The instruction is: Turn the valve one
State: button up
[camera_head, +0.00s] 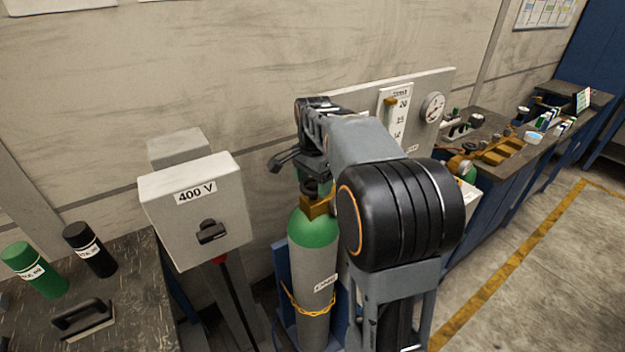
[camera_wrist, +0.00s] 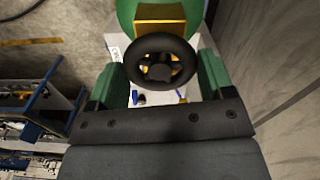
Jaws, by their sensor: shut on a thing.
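The valve is a black round handwheel (camera_wrist: 160,62) with a dark hub, on a brass block (camera_wrist: 160,18) over the green top of a gas cylinder (camera_head: 313,228). In the head view the handwheel is mostly hidden under my arm, above the brass valve body (camera_head: 316,207). My gripper (camera_wrist: 158,74) has one green-faced finger on each side of the handwheel and is shut on it. The exact contact of the fingertips on the rim is hard to see. In the head view my wrist covers much of the gripper.
A grey 400 V box (camera_head: 215,245) with a black knob stands left of the cylinder. A panel with a gauge (camera_head: 433,108) is behind my arm. A yellow chain (camera_head: 308,305) crosses the cylinder. A bench (camera_head: 130,318) with bottles is at left; open floor is at right.

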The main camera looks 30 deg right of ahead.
aim_at(313, 184)
jog(key=n, duration=0.3)
jog(key=shift+n, duration=0.3)
jog(key=o, duration=0.9)
notch_tip(313, 184, up, 14)
jog(key=shift+f+p, duration=0.1)
jog(key=shift+p, duration=0.5)
